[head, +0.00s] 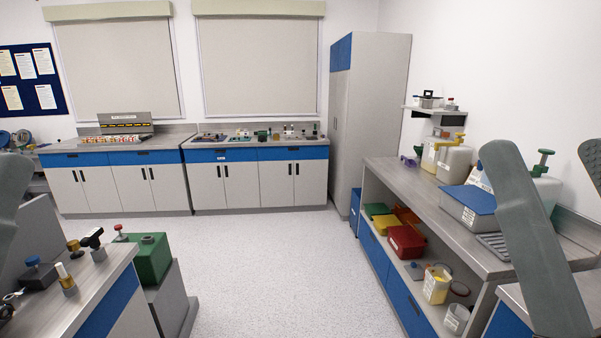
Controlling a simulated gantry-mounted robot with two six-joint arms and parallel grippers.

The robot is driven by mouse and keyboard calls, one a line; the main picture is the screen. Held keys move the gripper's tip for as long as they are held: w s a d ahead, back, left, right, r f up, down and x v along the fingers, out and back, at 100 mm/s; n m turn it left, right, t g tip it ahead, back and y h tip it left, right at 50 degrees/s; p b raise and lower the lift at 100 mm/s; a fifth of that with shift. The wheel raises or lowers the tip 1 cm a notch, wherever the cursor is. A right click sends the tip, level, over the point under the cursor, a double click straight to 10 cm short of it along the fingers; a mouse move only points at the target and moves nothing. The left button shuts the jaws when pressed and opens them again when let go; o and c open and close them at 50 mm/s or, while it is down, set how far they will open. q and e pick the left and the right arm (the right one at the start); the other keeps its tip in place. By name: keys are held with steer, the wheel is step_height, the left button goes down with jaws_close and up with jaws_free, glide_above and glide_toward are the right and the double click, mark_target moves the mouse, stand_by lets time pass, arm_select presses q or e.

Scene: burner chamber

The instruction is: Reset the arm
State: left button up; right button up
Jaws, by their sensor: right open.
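My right gripper (541,152) stands in the right foreground with its grey-green fingers pointing up. They are spread apart, with nothing seen held between them. One finger hides part of the right-hand bench, and the other is cut off by the right edge of the view. Only a grey-green part of my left gripper (10,195) shows at the left edge. Its jaws cannot be made out.
A right-hand bench (400,173) holds jugs and a blue-lidded box (468,203), with bins on its shelf. A left foreground counter (110,268) carries small valves beside a green container (150,262). Back cabinets (255,180) line the wall. The middle floor (270,265) is clear.

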step_height(320, 180, up, 38)
steer(key=p, duration=3.8)
steer(key=shift+w+d+f, duration=0.15)
steer(key=shift+w, duration=0.15)
